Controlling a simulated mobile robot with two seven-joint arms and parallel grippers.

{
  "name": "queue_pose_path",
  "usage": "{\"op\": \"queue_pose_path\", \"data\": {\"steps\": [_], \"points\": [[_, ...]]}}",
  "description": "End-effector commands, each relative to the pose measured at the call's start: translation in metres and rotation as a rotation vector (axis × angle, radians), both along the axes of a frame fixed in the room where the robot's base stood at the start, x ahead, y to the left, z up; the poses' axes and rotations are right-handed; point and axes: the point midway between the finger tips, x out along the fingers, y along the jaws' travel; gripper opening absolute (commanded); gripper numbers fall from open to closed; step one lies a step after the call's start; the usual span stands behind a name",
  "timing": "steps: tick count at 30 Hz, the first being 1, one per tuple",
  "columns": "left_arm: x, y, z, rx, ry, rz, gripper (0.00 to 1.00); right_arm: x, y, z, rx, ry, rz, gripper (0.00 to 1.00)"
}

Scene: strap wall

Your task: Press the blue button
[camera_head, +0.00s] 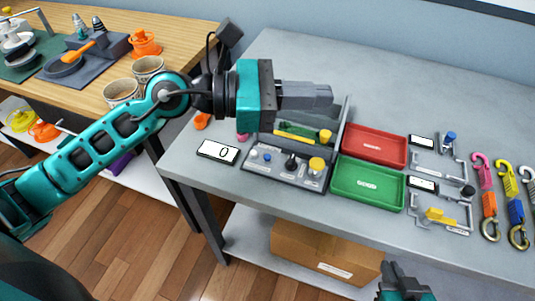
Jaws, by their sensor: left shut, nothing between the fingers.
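A grey control panel (281,179) sits near the front edge of the grey table. On it are a small blue button (267,157), a dark knob (291,161) and a larger yellow button (317,164). My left gripper (331,100) is shut and empty. It points right, and in the picture it lies above the panel, apart from the blue button. My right gripper (401,276) is at the bottom edge, in front of the table. Whether its fingers are open is unclear. A white display (218,151) reading 0 lies left of the panel.
A red tray (374,145) and a green tray (367,184) stand right of the panel. Small fixtures, one with a blue knob (449,136), and colored straps (482,173) lie further right. A cardboard box (320,252) is on the lower shelf. The table's back is clear.

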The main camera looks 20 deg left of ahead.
Motion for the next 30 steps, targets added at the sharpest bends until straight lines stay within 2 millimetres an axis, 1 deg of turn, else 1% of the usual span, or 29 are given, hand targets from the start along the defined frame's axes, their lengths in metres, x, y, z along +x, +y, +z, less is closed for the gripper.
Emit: {"op": "queue_pose_path", "data": {"steps": [1, 3, 6, 9, 12, 17, 26, 30], "points": [[0.003, 0.006, -0.014, 0.139, -0.053, -0.022, 0.0, 0.0, 0.0, 0.0, 0.0, 0.0, 0.0, 0.09], [0.008, 0.018, -0.034, 0.317, -0.11, -0.048, 0.0, 0.0, 0.0, 0.0, -0.001, 0.0, 0.001, 0.09], [0.016, 0.039, -0.056, 0.54, -0.168, -0.074, 0.0, 0.0, 0.0, 0.0, -0.002, 0.0, 0.001, 0.09], [0.022, 0.06, -0.072, 0.708, -0.199, -0.091, 0.0, 0.0, 0.0, 0.0, -0.002, 0.0, 0.001, 0.09], [0.027, 0.076, -0.08, 0.815, -0.214, -0.097, 0.0, 0.0, 0.0, 0.0, -0.002, 0.0, 0.001, 0.09], [0.03, 0.086, -0.084, 0.879, -0.221, -0.103, 0.0, 0.0, 0.0, 0.0, -0.002, 0.0, 0.001, 0.09], [0.03, 0.086, -0.084, 0.877, -0.22, -0.103, 0.0, 0.0, 0.0, 0.0, -0.002, 0.0, 0.001, 0.09], [0.029, 0.085, -0.088, 0.876, -0.218, -0.104, 0.0, 0.0, 0.0, -0.002, -0.002, 0.0, 0.001, 0.09]]}}
